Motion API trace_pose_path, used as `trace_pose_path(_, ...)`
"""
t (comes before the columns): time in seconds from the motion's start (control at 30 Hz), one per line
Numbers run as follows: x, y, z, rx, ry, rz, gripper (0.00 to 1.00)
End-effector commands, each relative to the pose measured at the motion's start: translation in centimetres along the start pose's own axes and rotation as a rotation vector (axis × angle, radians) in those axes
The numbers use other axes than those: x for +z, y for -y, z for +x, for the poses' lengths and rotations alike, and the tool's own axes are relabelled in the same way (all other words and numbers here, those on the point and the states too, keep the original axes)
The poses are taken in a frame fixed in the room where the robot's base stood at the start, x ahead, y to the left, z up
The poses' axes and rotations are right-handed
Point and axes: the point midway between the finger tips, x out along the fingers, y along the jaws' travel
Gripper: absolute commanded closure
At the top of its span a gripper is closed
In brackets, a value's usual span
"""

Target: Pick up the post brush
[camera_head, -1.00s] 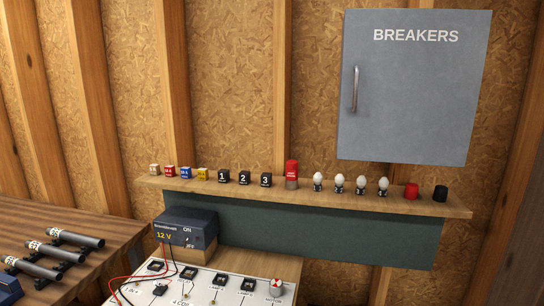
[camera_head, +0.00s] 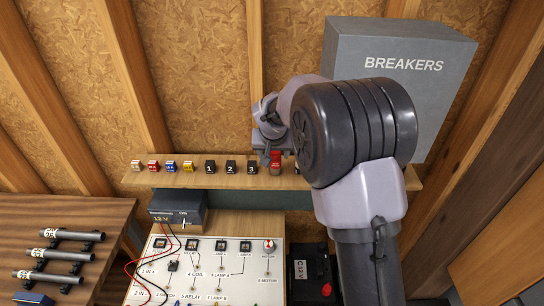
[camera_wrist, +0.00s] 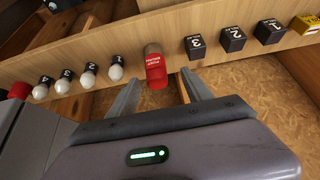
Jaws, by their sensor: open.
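The post brush (camera_head: 275,161) is a small cylinder with a red labelled part and a paler end, on the wooden shelf between the black block 3 and the white bulbs. In the wrist view the post brush (camera_wrist: 155,68) lies ahead of my gripper (camera_wrist: 158,88), between the lines of its two fingers. In the head view my gripper (camera_head: 268,145) is just above and behind the brush, partly hidden by my arm. I cannot tell whether a finger touches the brush.
Numbered black blocks (camera_head: 231,167) stand left of the brush. Several white bulbs (camera_wrist: 90,74) stand on its other side, close by. The grey breaker box (camera_head: 400,60) hangs above the shelf (camera_head: 140,180). A wired circuit board (camera_head: 210,275) and a 12 V supply (camera_head: 178,208) are below.

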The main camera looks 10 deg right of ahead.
Motion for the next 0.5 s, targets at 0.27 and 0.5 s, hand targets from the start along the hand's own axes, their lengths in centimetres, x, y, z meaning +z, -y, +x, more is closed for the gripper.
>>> trace_pose_path(0.27, -0.1, -0.5, 4.2, 0.001, 0.002, 0.002, 0.42)
trace_pose_path(0.5, -0.1, -0.8, 7.9, 0.0, 0.0, 0.001, 0.42)
